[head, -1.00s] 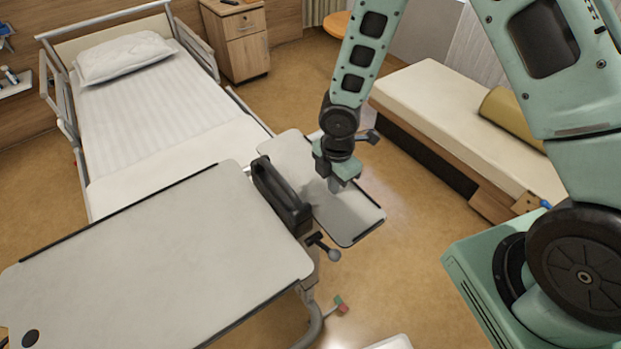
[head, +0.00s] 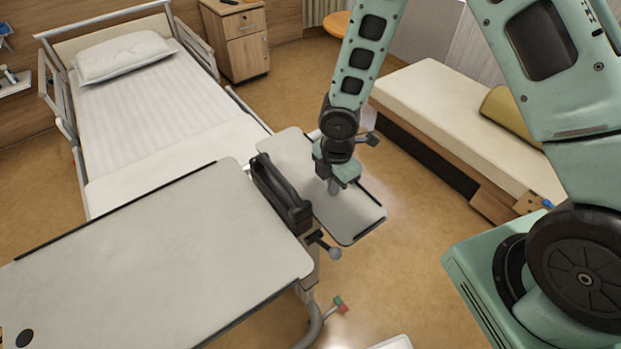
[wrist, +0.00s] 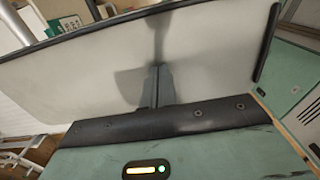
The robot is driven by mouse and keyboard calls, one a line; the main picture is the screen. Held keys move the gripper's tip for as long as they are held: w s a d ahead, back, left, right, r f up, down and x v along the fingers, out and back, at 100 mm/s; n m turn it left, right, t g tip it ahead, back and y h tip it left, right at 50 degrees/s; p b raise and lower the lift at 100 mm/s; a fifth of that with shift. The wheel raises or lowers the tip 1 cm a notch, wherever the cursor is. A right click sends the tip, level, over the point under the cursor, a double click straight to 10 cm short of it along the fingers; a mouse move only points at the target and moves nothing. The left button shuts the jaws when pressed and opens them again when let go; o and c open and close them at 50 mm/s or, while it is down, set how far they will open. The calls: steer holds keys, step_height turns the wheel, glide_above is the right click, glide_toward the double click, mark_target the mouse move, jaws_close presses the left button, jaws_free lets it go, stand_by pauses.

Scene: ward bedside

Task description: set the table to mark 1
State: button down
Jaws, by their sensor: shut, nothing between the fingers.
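The overbed table has a large pale top (head: 150,250) and a narrow pale side leaf (head: 345,222), with a dark handle-like housing (head: 280,195) between them. A lever with a grey ball knob (head: 333,253) sticks out under the near end of the housing. My gripper (head: 333,187) points down over the side leaf, right of the dark housing. In the wrist view my fingers (wrist: 157,85) are together and empty, in front of a pale dark-edged panel (wrist: 215,60). I cannot tell whether they touch it. No numbered mark is readable.
A bed (head: 160,100) stands behind the table, with a wooden cabinet (head: 238,40) beyond it. A padded couch (head: 450,120) is at the right. A red and green pedal (head: 341,304) is low near the table's leg. Floor is open between table and couch.

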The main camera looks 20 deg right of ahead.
step_height(320, 180, down, 19)
steer(key=b, duration=1.5)
steer(key=shift+f+b, duration=0.15)
steer(key=shift+b, duration=0.25)
stand_by(1.5)
step_height(320, 180, up, 9)
steer(key=p, duration=0.8)
stand_by(0.4)
